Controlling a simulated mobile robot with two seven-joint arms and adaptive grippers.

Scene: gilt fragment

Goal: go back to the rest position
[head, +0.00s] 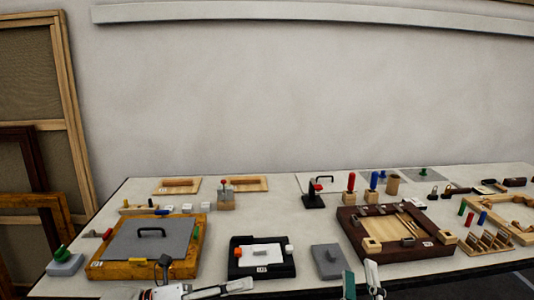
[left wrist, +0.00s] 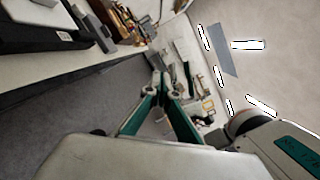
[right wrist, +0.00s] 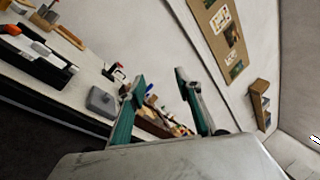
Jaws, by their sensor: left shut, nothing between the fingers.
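My left gripper (head: 243,286) is low in the head view, at the table's front edge. In the left wrist view (left wrist: 160,78) its fingertips meet with nothing between them. My right gripper (head: 360,280) is also low in the head view, in front of the dark wooden tray. In the right wrist view (right wrist: 160,78) its two fingers stand wide apart with nothing between them. Both grippers are seen only in part in the head view.
The long table (head: 305,222) holds a yellow wooden box (head: 108,271) with a grey lid, a black tray (head: 236,269), a grey block (head: 328,262) and a dark wooden tray (head: 352,228). Wooden frames (head: 72,120) lean at the left.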

